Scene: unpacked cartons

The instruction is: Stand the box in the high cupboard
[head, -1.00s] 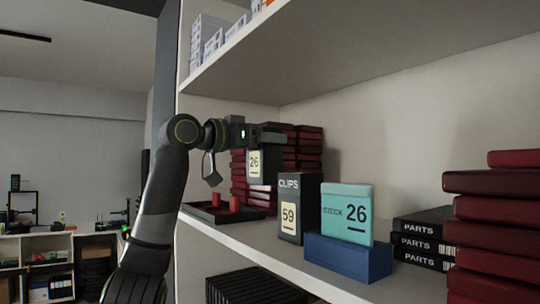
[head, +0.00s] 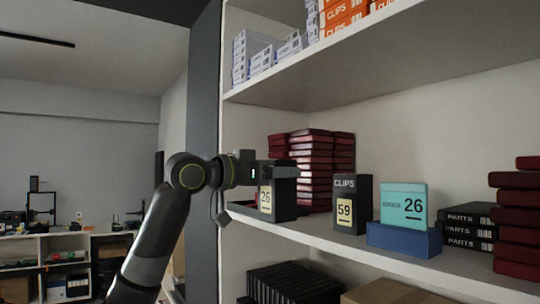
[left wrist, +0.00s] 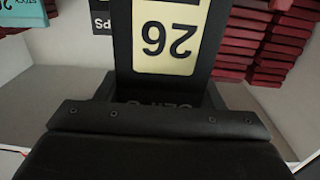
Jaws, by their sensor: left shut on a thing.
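The box is black with a cream label reading 26 (head: 284,203). It hangs upright below my left gripper (head: 284,170), which is shut on its top. Its lower end is near the front edge of the cupboard's middle shelf (head: 330,243); I cannot tell whether it touches. In the left wrist view the box (left wrist: 206,75) fills the upper middle, with its label upside down and the dark gripper body below. My right gripper is not in view.
Right of the held box stand a black CLIPS box (head: 346,190) marked 59 and a turquoise box (head: 403,202) in a blue holder (head: 400,240). Dark red stacks (head: 320,165) are behind. Black PARTS boxes (head: 468,228) lie farther right. An upper shelf (head: 350,65) overhangs.

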